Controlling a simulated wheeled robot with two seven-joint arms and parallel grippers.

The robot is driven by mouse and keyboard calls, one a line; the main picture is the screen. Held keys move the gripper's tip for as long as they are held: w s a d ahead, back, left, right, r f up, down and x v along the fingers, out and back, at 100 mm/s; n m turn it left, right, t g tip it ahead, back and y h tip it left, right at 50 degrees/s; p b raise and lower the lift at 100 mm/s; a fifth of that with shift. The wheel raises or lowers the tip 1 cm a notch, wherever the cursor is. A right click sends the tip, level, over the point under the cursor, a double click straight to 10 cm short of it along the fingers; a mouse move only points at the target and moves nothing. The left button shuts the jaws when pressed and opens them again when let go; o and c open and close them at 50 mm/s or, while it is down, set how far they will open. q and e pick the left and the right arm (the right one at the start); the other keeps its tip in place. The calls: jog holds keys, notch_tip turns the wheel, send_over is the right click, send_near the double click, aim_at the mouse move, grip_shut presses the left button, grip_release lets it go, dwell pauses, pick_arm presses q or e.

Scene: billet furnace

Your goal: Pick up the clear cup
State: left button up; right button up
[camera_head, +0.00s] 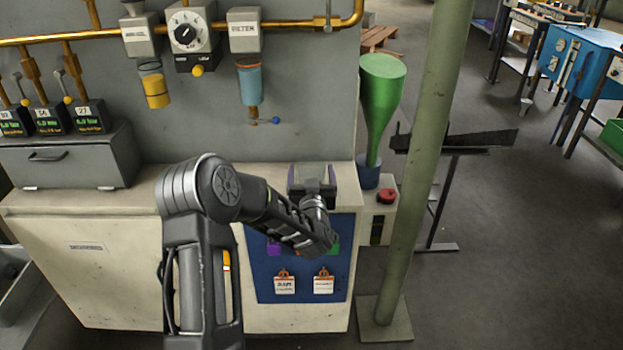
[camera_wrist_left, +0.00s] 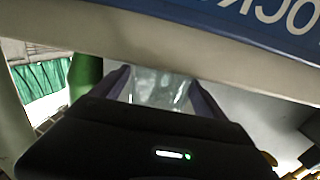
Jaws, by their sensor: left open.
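The clear cup (camera_wrist_left: 158,90) shows in the left wrist view as a see-through shape between the two purple-edged fingers of my left gripper (camera_wrist_left: 160,80). The gripper is open, with one finger on each side of the cup; I cannot tell whether either touches it. In the head view my left gripper (camera_head: 312,170) is over the right end of the pale cabinet top, pointing away from me. The cup cannot be made out there, as the gripper and wrist cover that spot. My right gripper is in neither view.
A green funnel-shaped vessel (camera_head: 380,100) and a box with a red button (camera_head: 387,196) stand right of the cabinet (camera_head: 110,255). A pale green post (camera_head: 420,160) rises farther right. A grey drawer box (camera_head: 65,160) stands at the left. Cabinet top between is partly clear.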

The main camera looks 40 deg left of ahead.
pick_arm(q)
jog(key=shift+x, duration=1)
jog(key=shift+c, duration=0.5)
jog(key=c, duration=1.3)
